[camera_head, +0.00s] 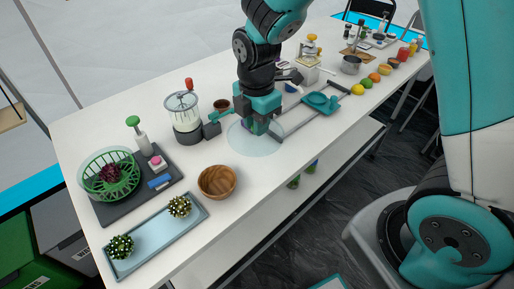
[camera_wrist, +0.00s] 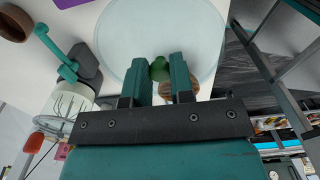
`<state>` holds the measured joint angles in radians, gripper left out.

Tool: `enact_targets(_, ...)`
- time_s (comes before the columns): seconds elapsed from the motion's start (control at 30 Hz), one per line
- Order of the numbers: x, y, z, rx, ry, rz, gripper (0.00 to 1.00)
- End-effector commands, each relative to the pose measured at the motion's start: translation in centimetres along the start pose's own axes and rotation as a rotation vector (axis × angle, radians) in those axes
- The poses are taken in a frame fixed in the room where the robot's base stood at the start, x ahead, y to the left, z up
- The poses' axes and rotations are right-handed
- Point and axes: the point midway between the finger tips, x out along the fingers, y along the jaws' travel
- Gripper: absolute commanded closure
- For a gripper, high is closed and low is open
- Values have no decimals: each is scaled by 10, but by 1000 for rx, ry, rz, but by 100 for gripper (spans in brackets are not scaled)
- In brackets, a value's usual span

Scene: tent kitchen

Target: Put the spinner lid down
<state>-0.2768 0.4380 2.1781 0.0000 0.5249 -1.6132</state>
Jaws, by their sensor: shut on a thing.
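The spinner lid is a clear round disc (camera_head: 242,143) with a green knob. In the wrist view the lid (camera_wrist: 125,35) spreads out beyond my fingers, with its green knob (camera_wrist: 159,69) between them. My gripper (camera_head: 260,126) is shut on the knob, and its fingertips also show in the wrist view (camera_wrist: 164,78). The lid looks level and close to the white table (camera_head: 215,150); I cannot tell whether it touches. The green spinner basket (camera_head: 92,179) with dark red leaves stands on a dark board at the left.
Bare table lies between the lid and bowl.

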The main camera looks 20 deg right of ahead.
Motion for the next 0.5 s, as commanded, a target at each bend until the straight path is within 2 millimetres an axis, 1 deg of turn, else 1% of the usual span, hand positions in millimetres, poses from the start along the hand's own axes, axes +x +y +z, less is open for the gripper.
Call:
enact_targets(0.03, 14, -1, 0, 0, 0, -5, 100)
enact_targets(0.1, 27, -1, 0, 1, 0, -4, 100)
enact_targets(0.2, 37, 0, 0, 1, 0, -1, 100)
enact_targets(0.37, 48, 0, 0, 1, 0, -1, 100)
enact_targets(0.5, 69, -1, 0, 1, 0, -4, 100)
